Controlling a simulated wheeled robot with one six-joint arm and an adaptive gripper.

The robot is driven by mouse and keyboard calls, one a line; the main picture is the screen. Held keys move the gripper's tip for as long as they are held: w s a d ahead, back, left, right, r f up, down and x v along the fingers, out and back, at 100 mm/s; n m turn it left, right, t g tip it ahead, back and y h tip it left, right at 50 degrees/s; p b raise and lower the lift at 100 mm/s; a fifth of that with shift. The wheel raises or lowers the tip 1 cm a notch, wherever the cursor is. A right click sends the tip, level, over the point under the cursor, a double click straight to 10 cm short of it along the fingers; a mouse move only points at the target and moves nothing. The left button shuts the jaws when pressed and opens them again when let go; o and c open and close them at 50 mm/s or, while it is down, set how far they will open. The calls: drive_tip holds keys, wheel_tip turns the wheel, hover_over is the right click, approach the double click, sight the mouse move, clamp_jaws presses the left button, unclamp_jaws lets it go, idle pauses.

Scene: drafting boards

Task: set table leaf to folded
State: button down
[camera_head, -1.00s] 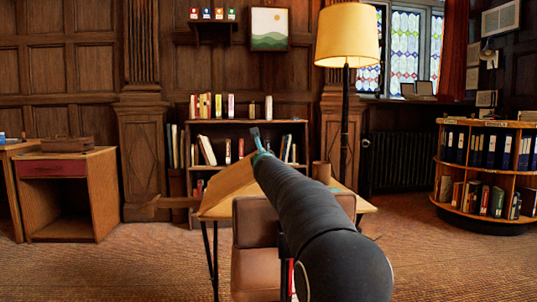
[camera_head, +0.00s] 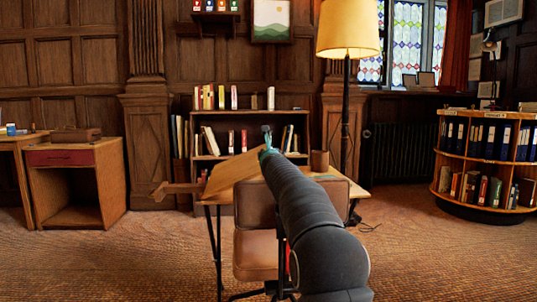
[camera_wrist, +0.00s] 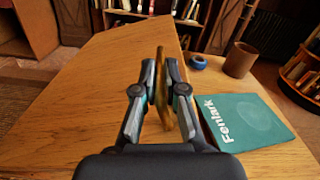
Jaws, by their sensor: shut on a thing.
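The table (camera_head: 335,187) has a wooden leaf (camera_head: 232,173) that stands tilted, sloping down to the left, in the head view. In the wrist view a broad wooden surface (camera_wrist: 85,95), which looks like the leaf, fills the left and middle. My gripper (camera_head: 266,140) is at the leaf's upper end. In the wrist view my gripper (camera_wrist: 160,80) is closed around a thin golden-brown upright piece (camera_wrist: 160,88), which looks like part of the leaf. My fingers hide where it joins the wood. The leaf's hinge is not clear in either view.
A green book (camera_wrist: 245,122), a blue ring-shaped item (camera_wrist: 198,62) and a brown cup (camera_wrist: 240,60) stand on the tabletop at the right. A brown chair (camera_head: 255,255) is in front of the table. A floor lamp (camera_head: 347,38) stands behind it. Open carpet (camera_head: 110,265) lies at the left.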

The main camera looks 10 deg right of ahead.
drive_tip(key=shift+a+f, duration=0.1)
drive_tip(key=shift+a, duration=0.15)
